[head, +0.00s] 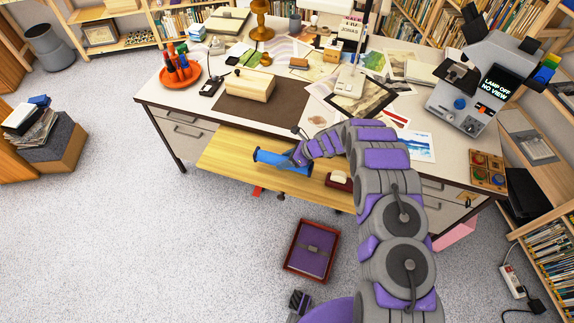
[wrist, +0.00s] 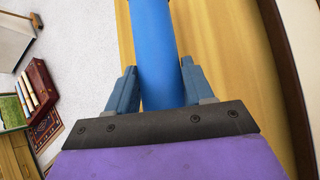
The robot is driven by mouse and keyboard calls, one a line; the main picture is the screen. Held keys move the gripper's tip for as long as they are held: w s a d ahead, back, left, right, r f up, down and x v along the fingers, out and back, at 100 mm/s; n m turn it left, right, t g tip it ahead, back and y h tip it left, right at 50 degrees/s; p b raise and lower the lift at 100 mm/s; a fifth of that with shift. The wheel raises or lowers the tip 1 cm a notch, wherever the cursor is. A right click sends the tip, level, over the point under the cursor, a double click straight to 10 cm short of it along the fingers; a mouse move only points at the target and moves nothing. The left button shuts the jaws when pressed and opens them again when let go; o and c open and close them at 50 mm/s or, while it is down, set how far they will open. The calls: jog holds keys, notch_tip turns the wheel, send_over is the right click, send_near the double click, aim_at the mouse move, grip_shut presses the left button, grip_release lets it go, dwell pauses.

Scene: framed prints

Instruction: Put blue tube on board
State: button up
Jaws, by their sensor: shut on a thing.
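The blue tube (head: 270,158) lies across in front of the desk, over the light wooden board (head: 225,160) that juts out at the desk's front. My gripper (head: 297,155) is shut on the tube near its right end in the head view. In the wrist view the blue tube (wrist: 152,45) runs between the two fingers of my gripper (wrist: 158,68), and the wooden board (wrist: 215,45) shows behind it. I cannot tell whether the tube touches the board.
A small red block with a white top (head: 339,180) stands on the board's right part. A purple-and-red case (head: 311,250) lies on the floor.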

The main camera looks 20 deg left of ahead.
jog(key=shift+w+d, duration=0.2)
jog(key=shift+d, duration=0.2)
notch_tip(320, 180, down, 3)
jog(key=shift+w+d+f+b, duration=0.1)
jog(key=shift+f+b, duration=0.05)
jog(key=shift+b, duration=0.45)
jog(key=shift+f, duration=0.2)
jog(key=shift+a, duration=0.3)
jog(key=o, duration=1.2)
jog(key=shift+d+r, duration=0.1)
jog(key=shift+d, duration=0.15)
jog(key=shift+o, duration=0.2)
jog(key=p+v, duration=0.2)
jog(key=v, duration=0.8)
jog(key=shift+d+r, duration=0.15)
jog(key=shift+r, duration=0.1)
jog(key=shift+w+d+r, duration=0.1)
jog(key=shift+d+r, duration=0.3)
jog(key=shift+r, duration=0.05)
